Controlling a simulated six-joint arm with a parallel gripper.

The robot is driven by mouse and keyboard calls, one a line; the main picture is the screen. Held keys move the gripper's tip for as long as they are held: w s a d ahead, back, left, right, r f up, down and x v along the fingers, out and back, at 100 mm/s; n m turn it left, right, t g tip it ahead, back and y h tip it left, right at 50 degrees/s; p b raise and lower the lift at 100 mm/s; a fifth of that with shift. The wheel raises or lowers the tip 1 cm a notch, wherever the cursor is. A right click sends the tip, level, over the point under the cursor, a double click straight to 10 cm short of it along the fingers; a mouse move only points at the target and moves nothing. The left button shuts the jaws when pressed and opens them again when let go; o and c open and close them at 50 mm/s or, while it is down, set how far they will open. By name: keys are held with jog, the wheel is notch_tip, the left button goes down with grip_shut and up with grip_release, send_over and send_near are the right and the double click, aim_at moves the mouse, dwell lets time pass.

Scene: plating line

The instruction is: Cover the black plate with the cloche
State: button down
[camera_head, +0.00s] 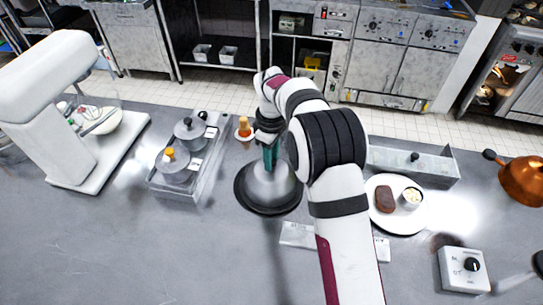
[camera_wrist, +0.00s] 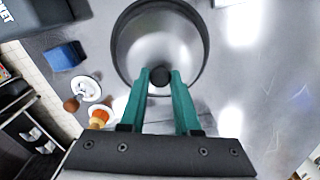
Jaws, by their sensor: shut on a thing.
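The cloche (camera_head: 266,186) is a silvery dome with a black knob, below my gripper in the middle of the counter. The black plate (camera_head: 243,196) shows as a dark ring around the dome's lower edge. In the wrist view the cloche (camera_wrist: 160,45) appears centred inside the dark plate rim (camera_wrist: 115,45). My gripper (camera_wrist: 160,78), with green fingers, is shut on the cloche's knob (camera_wrist: 160,75); it also shows in the head view (camera_head: 270,158). The cloche looks upright. I cannot tell whether its edge touches the plate.
A metal tray (camera_head: 157,187) with lidded pans is left of the plate, and a white mixer (camera_head: 62,115) is farther left. A white plate (camera_head: 405,226) with brown food and a small bowl is right. A control box (camera_head: 463,268) is front right. Front-left counter is clear.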

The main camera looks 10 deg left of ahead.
jog(key=shift+c, duration=0.3)
grip_release()
dwell(0.4)
jog(key=shift+r, duration=0.1)
jog(key=shift+r, duration=3.45)
